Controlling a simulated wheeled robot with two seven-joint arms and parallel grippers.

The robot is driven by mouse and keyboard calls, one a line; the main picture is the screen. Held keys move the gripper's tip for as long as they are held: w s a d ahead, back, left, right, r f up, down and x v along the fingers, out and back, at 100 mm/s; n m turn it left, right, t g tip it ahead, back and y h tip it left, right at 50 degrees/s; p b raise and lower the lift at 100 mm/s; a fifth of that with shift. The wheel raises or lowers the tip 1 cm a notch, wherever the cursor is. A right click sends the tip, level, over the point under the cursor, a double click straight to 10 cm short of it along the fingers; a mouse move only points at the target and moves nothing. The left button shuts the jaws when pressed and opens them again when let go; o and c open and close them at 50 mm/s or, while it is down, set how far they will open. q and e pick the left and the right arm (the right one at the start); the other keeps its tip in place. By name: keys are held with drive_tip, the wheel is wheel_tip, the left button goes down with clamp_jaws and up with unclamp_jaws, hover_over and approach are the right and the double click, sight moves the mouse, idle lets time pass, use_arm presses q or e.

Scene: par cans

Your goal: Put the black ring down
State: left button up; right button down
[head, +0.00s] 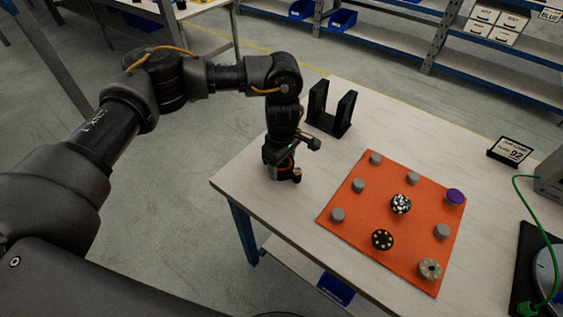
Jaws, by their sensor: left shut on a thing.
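My left gripper (283,174) points down just above the left part of the white table, left of the orange mat. It is shut on a small dark thing, the black ring, which is mostly hidden by the fingers; its shape is hard to make out. The orange mat (352,217) bears several grey round posts. On it also stand a black disc with yellow dots (382,240), a black-and-white disc (400,204), a purple-topped disc (455,196) and a grey disc with yellow marks (429,269). My right gripper is out of view.
A black two-pronged stand (331,110) stands behind the gripper. A small sign (510,151) and a green cable (533,220) are at the right. The white table (290,215) is bare between its left edge and the mat. Shelving (440,45) stands behind.

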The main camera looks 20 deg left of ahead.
use_arm(q)
drive_tip(key=shift+f, duration=0.15)
drive_tip(key=o, duration=0.8)
drive_tip(key=shift+o, duration=0.6)
drive_tip(key=shift+r, duration=0.3)
wheel_tip(320, 180, up, 10)
drive_tip(key=shift+r+b, duration=0.2)
drive_tip(key=shift+b, duration=0.1)
drive_tip(key=shift+r, duration=0.65)
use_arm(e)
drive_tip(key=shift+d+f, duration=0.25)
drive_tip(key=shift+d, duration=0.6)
